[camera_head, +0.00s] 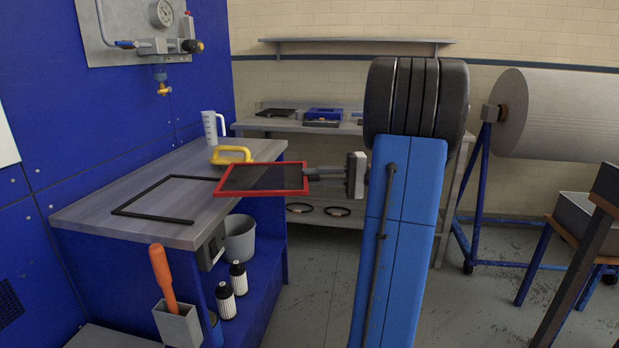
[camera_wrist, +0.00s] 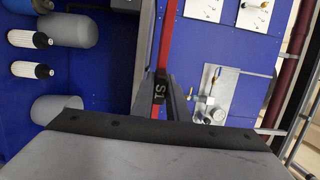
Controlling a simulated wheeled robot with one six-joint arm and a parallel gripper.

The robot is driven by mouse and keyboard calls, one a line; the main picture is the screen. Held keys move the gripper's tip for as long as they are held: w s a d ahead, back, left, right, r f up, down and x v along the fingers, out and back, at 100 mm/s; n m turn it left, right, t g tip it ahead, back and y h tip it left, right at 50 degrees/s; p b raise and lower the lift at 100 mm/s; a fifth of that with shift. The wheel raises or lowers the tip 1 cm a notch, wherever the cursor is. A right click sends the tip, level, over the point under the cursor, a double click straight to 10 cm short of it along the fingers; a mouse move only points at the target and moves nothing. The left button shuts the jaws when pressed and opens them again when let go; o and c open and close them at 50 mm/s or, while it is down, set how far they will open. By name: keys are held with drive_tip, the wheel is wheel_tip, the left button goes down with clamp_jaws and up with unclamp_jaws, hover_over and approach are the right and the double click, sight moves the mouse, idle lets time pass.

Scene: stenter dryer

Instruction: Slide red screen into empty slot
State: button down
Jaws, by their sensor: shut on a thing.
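The red screen (camera_head: 265,191) is a flat panel with a red frame and dark mesh. It is held roughly level, above the right end of the grey workbench top in the head view. My gripper (camera_head: 308,174) is shut on its right edge. In the wrist view, my gripper (camera_wrist: 163,85) pinches a dark tab marked "S1", and the screen's red edge (camera_wrist: 168,40) runs up from between the fingers.
A black rectangular frame (camera_head: 155,213) lies on the workbench (camera_head: 100,213), left of the screen. A blue panel wall (camera_head: 95,125) is on the left. Bottles (camera_head: 226,300) and a bucket (camera_head: 239,240) are below.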

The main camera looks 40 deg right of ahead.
drive_tip(key=v, duration=1.2)
idle(1.9)
idle(1.2)
